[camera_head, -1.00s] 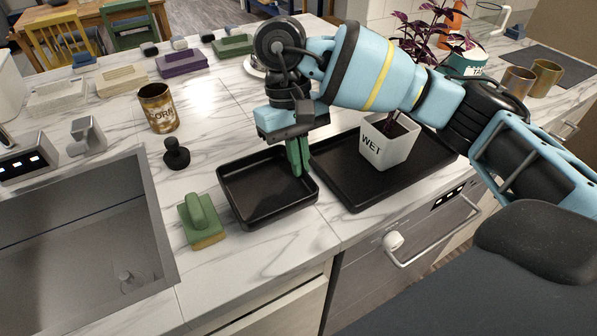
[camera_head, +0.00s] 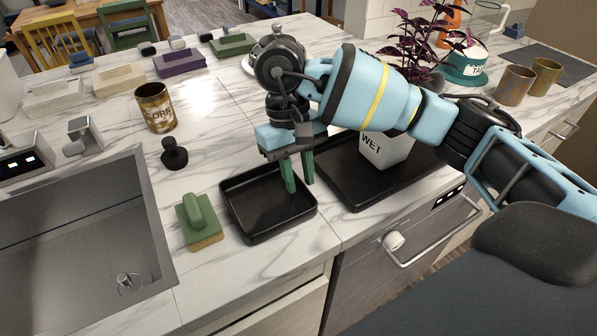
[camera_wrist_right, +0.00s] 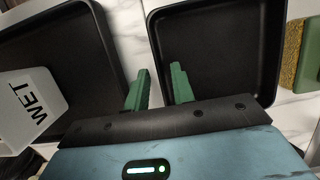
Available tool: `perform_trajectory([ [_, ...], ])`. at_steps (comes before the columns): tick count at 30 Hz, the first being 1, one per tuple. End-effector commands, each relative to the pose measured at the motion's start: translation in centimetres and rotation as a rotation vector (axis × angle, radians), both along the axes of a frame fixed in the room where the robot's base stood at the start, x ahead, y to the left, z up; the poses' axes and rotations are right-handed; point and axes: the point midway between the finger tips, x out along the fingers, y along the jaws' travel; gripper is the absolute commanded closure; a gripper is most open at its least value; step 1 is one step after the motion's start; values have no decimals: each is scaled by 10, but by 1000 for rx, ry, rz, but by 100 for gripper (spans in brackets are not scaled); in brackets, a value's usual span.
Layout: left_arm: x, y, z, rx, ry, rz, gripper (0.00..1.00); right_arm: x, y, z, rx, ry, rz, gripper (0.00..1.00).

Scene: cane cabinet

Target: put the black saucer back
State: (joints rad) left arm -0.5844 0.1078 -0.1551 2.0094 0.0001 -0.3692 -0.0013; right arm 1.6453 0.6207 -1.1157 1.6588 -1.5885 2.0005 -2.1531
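The black saucer, a shallow square tray (camera_head: 252,228), rests on the marble counter between a green-handled scrubber and a larger black tray. It also shows in the right wrist view (camera_wrist_right: 222,35). My right gripper (camera_head: 299,172) points down at the saucer's right side. Its two green fingers are apart; in the right wrist view the open gripper (camera_wrist_right: 159,87) has one finger over the saucer and the other towards the larger tray, with the saucer's rim between them. Whether a finger touches the rim cannot be told. My left gripper is not in view.
The scrubber (camera_head: 200,222) and sink (camera_head: 75,240) lie left. A black stopper (camera_head: 174,153) and rusty can (camera_head: 156,108) stand behind. The counter's front edge is close.

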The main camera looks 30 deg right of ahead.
Motion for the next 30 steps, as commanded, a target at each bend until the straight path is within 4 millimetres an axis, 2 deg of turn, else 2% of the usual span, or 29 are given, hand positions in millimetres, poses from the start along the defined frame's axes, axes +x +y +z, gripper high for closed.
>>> perform_trajectory([
  [8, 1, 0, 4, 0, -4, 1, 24, 2, 0, 9, 0, -4, -1, 75],
  [11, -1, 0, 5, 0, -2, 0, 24, 6, 0, 22, 0, -5, -1, 75],
  [21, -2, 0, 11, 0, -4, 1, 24, 23, 1, 86, -1, -5, -2, 75],
  [25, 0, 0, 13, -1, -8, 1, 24, 29, 1, 104, -1, -3, -1, 75],
  [30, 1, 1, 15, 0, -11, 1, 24, 32, 1, 116, 0, 0, -1, 75],
])
